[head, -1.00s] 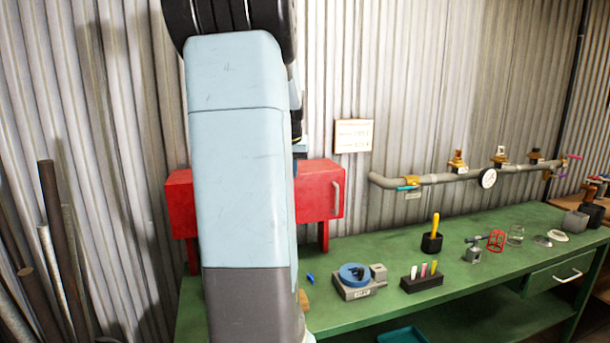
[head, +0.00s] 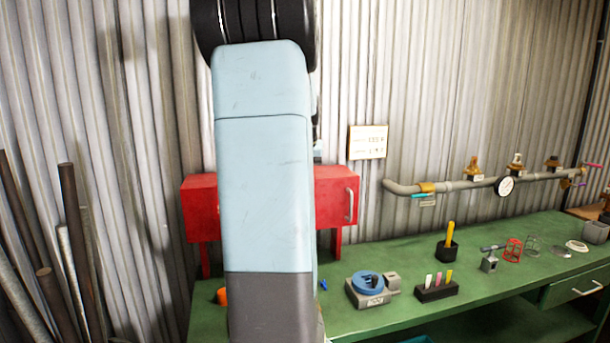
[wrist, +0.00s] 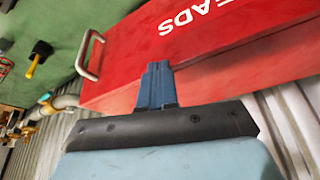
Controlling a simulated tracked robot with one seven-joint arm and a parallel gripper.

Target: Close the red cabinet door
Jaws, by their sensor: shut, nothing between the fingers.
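The red cabinet (head: 333,193) stands on legs at the back of the green bench, against the corrugated wall. My arm hides its middle in the head view. A pale bar handle (head: 350,206) is on the right of its front. In the wrist view the red face (wrist: 215,60) carries white letters, partly cut off, and the handle (wrist: 88,55) is at left. My gripper (wrist: 157,68) is shut and empty, its blue fingers overlapping the red face's edge. Contact cannot be told. My arm hides the gripper in the head view. How far the door stands open is unclear.
The green bench (head: 420,318) holds a blue-topped vise-like device (head: 368,285), a marker block (head: 437,290), a black holder (head: 447,250) and an orange item (head: 222,296). A pipe with valves (head: 460,186) runs along the wall at right. Loose pipes (head: 72,215) lean at left.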

